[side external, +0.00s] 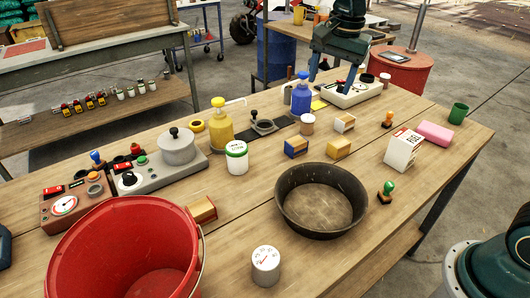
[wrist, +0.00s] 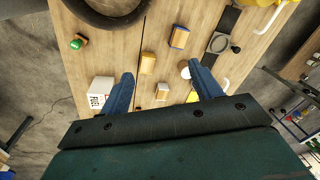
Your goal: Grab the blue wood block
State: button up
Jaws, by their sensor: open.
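The blue wood block (side external: 295,147) lies on the wooden table, light wood with a blue side, left of a yellow-sided wood block (side external: 338,147). In the wrist view the blue wood block (wrist: 179,38) lies beyond my fingertips, toward the top of the picture. My gripper (side external: 333,79) is open and empty above the back part of the table, beyond the blocks. In the wrist view my gripper (wrist: 162,76) has its fingers spread wide. A white-sided wood block (wrist: 162,91) and the yellow-sided one (wrist: 147,63) show between or just past the fingers.
A blue pump bottle (side external: 301,96) stands near my gripper. A white box (side external: 403,149) stands right. A red bucket (side external: 125,220) fills the front left.

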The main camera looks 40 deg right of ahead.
jog(key=w+f+m+g, duration=0.2)
jog(key=w+f+m, duration=0.4)
jog(key=w+f, duration=0.45)
send_over(294, 142)
jog(key=shift+a+f, duration=0.1)
jog(key=shift+f, duration=4.2)
jog(key=shift+f, duration=2.6)
jog(key=c, duration=1.1)
jog(key=shift+r, duration=0.1)
